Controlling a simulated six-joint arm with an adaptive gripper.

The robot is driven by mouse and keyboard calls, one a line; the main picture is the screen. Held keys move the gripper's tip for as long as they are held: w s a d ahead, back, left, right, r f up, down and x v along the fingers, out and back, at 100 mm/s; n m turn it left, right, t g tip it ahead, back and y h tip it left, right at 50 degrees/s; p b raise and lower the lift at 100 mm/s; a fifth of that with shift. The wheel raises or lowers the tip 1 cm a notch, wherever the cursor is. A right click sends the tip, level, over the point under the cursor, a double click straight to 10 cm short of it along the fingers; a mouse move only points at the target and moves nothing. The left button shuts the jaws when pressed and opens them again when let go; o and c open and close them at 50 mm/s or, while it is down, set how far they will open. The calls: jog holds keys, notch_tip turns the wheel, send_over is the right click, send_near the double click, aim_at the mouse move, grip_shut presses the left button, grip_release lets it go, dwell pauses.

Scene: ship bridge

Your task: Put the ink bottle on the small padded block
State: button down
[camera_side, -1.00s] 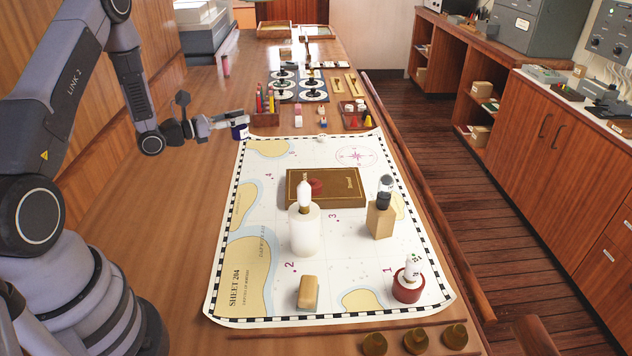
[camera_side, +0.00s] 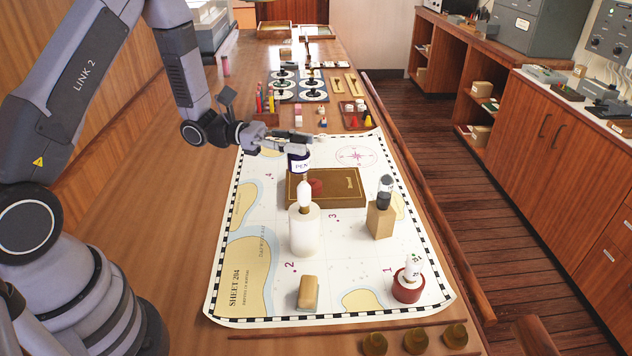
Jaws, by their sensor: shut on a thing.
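My gripper (camera_side: 287,147) is shut on a dark blue bottle with a white label (camera_side: 299,161), which looks like the ink bottle. It holds the bottle upright above the far part of the chart, over the back left of the brown book (camera_side: 345,190). The label's writing is too small to read surely. A small tan block with rounded edges (camera_side: 308,292), which looks like the padded block, lies near the chart's front edge by the number 2. Its top is bare. My gripper is well behind it.
A white cylinder with a bulb-shaped top (camera_side: 304,230) stands between bottle and tan block. A wooden block (camera_side: 380,222) carries a dark-and-clear piece (camera_side: 385,192). A red round base (camera_side: 407,290) holds a white piece. Racks and trays fill the back. The chart's left side is clear.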

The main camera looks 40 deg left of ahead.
jog(key=s+d+m+g+h, duration=0.1)
jog(key=s+d+m+g, duration=0.4)
jog(key=s+d+g, duration=0.25)
send_over(308, 286)
jog(key=shift+t, duration=0.25)
notch_tip(308, 286, down, 20)
jog(key=shift+r, duration=0.15)
jog(key=c, duration=0.8)
grip_release()
jog(key=shift+c, duration=0.2)
